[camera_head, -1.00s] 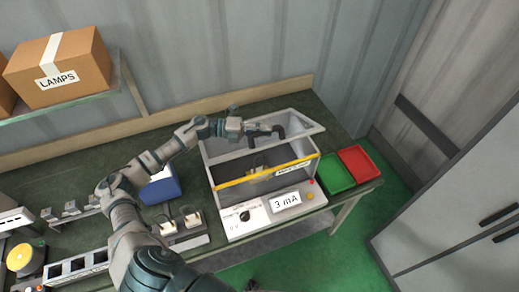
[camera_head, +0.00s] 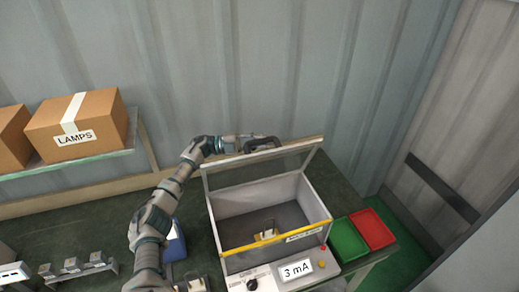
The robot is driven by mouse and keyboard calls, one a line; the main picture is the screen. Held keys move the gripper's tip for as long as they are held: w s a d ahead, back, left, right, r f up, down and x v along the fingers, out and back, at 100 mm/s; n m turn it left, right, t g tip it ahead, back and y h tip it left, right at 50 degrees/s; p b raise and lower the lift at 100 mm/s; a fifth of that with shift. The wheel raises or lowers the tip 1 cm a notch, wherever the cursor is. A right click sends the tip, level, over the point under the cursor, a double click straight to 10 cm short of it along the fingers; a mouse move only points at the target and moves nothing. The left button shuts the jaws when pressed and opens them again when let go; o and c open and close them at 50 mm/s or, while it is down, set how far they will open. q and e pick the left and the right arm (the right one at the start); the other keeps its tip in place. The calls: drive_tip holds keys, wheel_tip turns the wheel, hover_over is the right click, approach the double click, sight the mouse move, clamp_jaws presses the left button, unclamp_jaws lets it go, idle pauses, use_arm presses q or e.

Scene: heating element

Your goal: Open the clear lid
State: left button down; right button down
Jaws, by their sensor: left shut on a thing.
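The clear lid (camera_head: 262,170) is tilted up at the back of the grey test box (camera_head: 240,237), so the box stands open at the top. Its dark handle (camera_head: 263,143) is at the lid's upper edge. My left gripper (camera_head: 247,143) is at this handle and shut on it; the fingertips are small in the view. Inside the box, a small pale part (camera_head: 266,235) sits near the yellow-edged front wall. My right gripper is not in view.
A panel with a "3 mA" display (camera_head: 297,270) and knob is at the box's front. Green (camera_head: 347,240) and red (camera_head: 373,229) trays lie to the right. A LAMPS carton (camera_head: 78,125) stands on the left shelf. A blue bin (camera_head: 175,244) is left of the box.

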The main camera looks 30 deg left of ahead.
use_arm(q)
drive_tip(key=shift+w+a, duration=0.25)
idle(0.3)
drive_tip(key=c, duration=1.2)
unclamp_jaws()
drive_tip(key=shift+d, duration=0.1)
drive_tip(key=shift+o, duration=0.9)
drive_tip(key=shift+w+d, duration=0.1)
drive_tip(key=shift+w, duration=0.1)
drive_tip(key=v, duration=1.2)
